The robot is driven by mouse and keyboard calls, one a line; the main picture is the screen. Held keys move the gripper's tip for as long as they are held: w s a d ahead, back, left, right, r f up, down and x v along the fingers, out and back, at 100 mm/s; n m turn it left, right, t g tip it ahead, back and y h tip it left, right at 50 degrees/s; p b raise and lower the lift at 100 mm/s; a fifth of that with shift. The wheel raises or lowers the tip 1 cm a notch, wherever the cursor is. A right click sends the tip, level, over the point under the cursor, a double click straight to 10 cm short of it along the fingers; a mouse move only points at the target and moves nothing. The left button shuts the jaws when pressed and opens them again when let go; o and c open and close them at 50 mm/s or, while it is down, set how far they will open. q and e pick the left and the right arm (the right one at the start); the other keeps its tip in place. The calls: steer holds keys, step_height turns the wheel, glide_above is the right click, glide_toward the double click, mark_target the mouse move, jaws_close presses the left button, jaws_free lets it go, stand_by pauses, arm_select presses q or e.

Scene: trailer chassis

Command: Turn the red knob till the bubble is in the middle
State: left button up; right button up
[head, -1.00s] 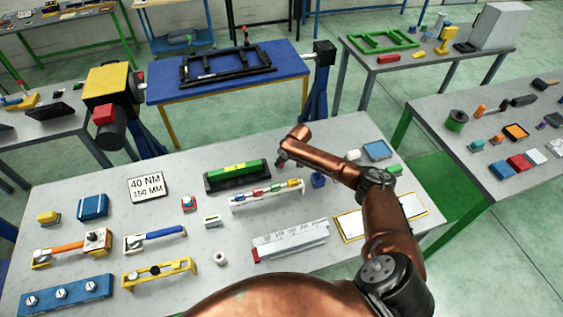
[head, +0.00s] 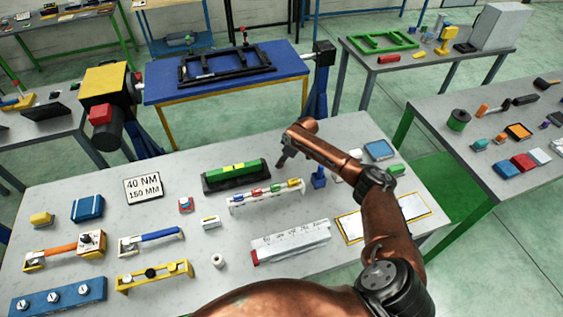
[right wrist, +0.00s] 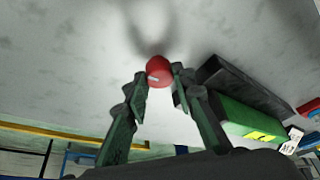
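A green level (head: 236,172) with a yellow window lies in a long dark holder on the grey table, and it also shows at the right of the right wrist view (right wrist: 240,119). The bubble is too small to make out. The red knob (right wrist: 159,69) shows in the right wrist view, at the fingertips of my right gripper (right wrist: 160,85). The fingers are apart, one on each side of it; I cannot tell whether they touch it. In the head view my right gripper (head: 283,161) is just right of the level and hides the knob. My left gripper is not in view.
A rack of coloured pieces (head: 266,194) stands close in front of the level. A blue piece (head: 319,177) stands right of my gripper, under the forearm. A white scale block (head: 290,243) lies nearer. A sign (head: 144,188) lies to the left.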

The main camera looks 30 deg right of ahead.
steer(key=o, duration=0.5)
steer(key=shift+v, duration=6)
